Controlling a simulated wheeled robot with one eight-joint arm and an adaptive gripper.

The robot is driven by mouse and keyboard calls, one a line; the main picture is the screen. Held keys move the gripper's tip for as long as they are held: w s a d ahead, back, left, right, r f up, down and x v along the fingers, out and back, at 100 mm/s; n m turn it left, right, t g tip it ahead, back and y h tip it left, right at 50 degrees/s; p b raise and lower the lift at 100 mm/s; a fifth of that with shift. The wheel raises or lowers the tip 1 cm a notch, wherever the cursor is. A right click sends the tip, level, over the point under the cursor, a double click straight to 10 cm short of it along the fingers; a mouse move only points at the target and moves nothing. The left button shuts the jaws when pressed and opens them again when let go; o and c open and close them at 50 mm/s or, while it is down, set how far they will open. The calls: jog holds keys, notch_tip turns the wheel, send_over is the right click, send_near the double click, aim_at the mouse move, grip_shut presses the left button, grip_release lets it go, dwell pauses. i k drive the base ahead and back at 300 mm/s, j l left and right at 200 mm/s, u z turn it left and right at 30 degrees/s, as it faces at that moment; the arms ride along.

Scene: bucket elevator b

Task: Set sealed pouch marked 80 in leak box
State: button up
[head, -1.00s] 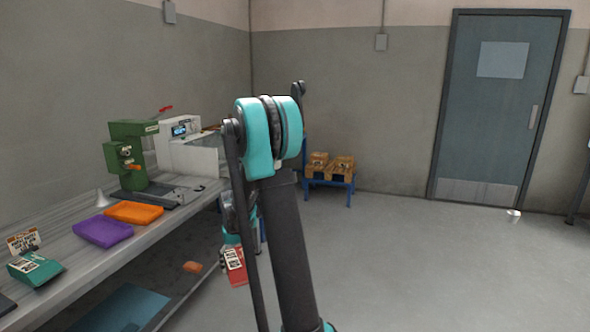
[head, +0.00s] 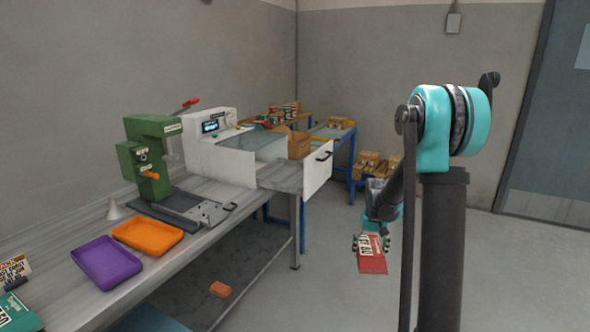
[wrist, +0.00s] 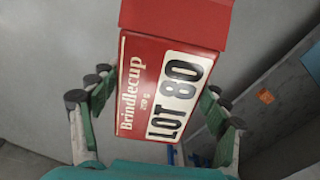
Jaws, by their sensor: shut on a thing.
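The red sealed pouch (head: 373,258) hangs in my gripper (head: 372,240), in front of the bench's right end and over open floor. In the wrist view the pouch (wrist: 130,88) shows "Brindlecup" and a white label reading "LOT 80". My gripper's green fingers lie along both its sides and are shut on it. A white machine with a small display (head: 212,127), which looks like the leak box, stands on the bench to the left. It has an open-looking bay and a white front panel (head: 318,172) with a dark handle. The bay's floor is partly hidden.
A green press (head: 150,165) stands left of the white machine. An orange tray (head: 147,236), a purple tray (head: 105,262) and a teal pouch (head: 15,312) lie on the bench (head: 60,238). Blue-legged tables with packages stand behind. Floor right of the bench is clear.

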aim_at(300, 178)
jog(key=i, duration=1.75)
jog(key=i+u, duration=0.15)
jog(key=i, duration=0.3)
jog(key=i+l+u, duration=0.15)
jog(key=i, duration=0.3)
